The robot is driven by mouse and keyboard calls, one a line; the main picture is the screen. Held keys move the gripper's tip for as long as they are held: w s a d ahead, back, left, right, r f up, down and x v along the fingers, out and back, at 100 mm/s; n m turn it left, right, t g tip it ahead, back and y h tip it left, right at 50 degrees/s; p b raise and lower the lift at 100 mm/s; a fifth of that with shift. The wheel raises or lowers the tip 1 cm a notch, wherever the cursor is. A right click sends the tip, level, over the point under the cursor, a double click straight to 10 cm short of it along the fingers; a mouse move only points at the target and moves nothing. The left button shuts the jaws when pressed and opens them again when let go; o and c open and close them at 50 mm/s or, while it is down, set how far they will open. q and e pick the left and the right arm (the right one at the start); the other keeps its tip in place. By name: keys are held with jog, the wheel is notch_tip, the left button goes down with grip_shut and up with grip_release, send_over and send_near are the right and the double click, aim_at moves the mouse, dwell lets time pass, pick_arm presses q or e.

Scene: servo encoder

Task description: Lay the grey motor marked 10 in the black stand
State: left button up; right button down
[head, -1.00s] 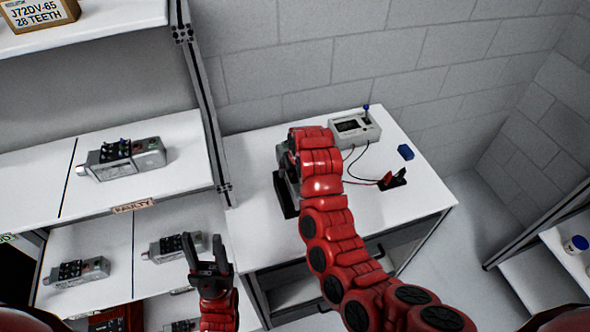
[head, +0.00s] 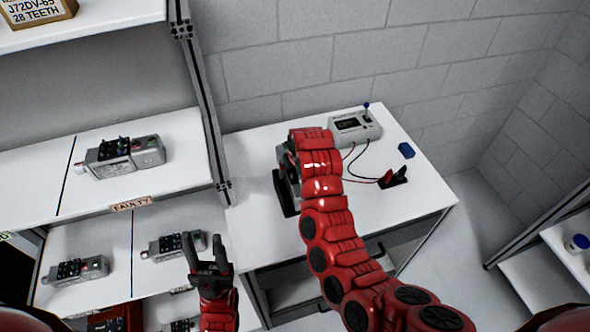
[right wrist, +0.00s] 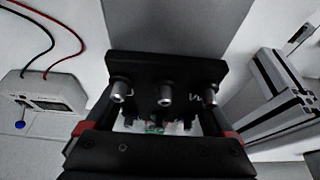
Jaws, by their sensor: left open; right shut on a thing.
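The grey motor (head: 283,160) on the table is mostly hidden behind my right arm in the head view; its marking cannot be read. The black stand (head: 284,196) shows as a dark edge low beside it, and whether the motor rests in it is hidden. In the right wrist view, my right gripper (right wrist: 160,118) is shut on the motor, whose black connector block (right wrist: 165,72) with three silver connectors lies between the fingers. In the head view the right gripper's fingers are hidden. My left gripper (head: 204,241) is open and empty, in front of the lower shelf.
A meter box (head: 352,127) with red and black leads stands at the table's back. A blue block (head: 406,150) and a red-and-black clip piece (head: 393,178) lie to the right. Other motors stand on the left shelves, including one above the FAULTY label (head: 131,204). The table's front right is clear.

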jog(key=shift+f, duration=0.35)
jog(key=shift+s+f+b, duration=0.15)
jog(key=shift+f+b, duration=0.2)
jog(key=shift+b, duration=0.15)
